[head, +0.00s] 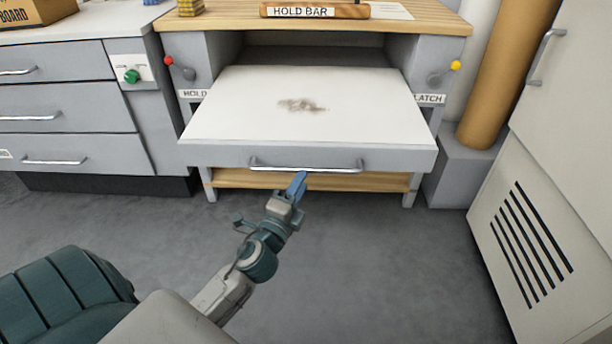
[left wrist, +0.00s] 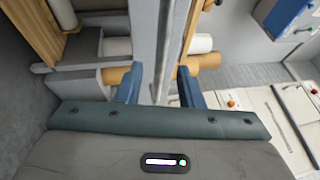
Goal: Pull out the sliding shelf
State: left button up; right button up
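The sliding shelf (head: 350,115) stands out from under the wooden bench top in the head view. Its top is white with a brown smudge, and its grey front carries a silver bar handle (head: 330,168). My left gripper (head: 298,181) is at the left half of this handle, reaching up from below. In the left wrist view, my left gripper (left wrist: 160,80) has its two blue fingers well apart. The handle (left wrist: 165,50) runs up the picture between them, with gaps visible at the sides, so the gripper looks open around it. My right gripper is not in view.
The bench (head: 440,22) has a HOLD BAR block (head: 315,11) on top. A red-tipped lever (head: 182,68) is at its left, a yellow-tipped one (head: 443,72) at its right by a LATCH label. Grey drawers (head: 60,105) stand left, a vented cabinet (head: 545,190) right. Floor in front is clear.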

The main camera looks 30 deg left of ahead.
pick_arm(q)
jog(key=shift+b+v, duration=0.55)
jog(key=shift+v, duration=2.2)
